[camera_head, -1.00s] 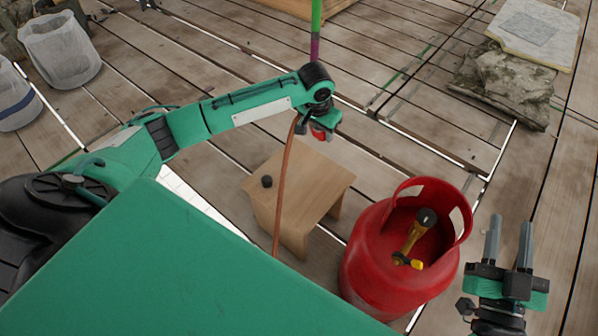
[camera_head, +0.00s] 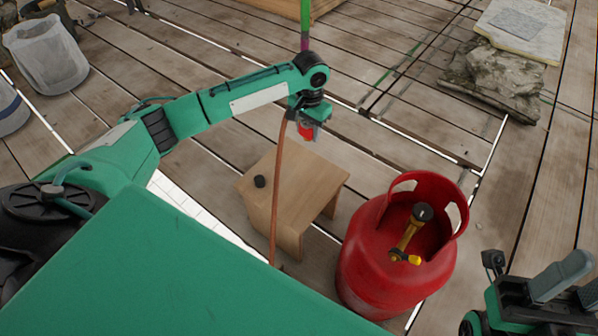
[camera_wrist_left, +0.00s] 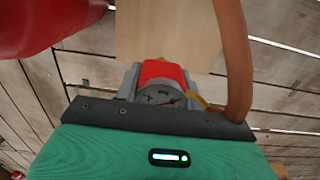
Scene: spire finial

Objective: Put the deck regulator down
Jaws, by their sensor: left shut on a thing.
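The deck regulator (camera_head: 305,131), a red body with a brown hose, is held in my left gripper (camera_head: 312,126). It hangs just above the far edge of a small wooden stool (camera_head: 300,190), apart from it as far as I can tell. In the left wrist view the red regulator (camera_wrist_left: 162,72) and its round dial (camera_wrist_left: 160,96) sit between the grey fingers, with the hose (camera_wrist_left: 234,60) curving up at the right. My right gripper (camera_head: 572,282) is at the lower right, its two grey fingers apart and empty.
A red gas cylinder (camera_head: 375,255) with a brass valve (camera_head: 408,238) stands right of the stool. A rock (camera_head: 492,82) lies at the upper right. Plank floor (camera_head: 400,130) behind the stool is clear.

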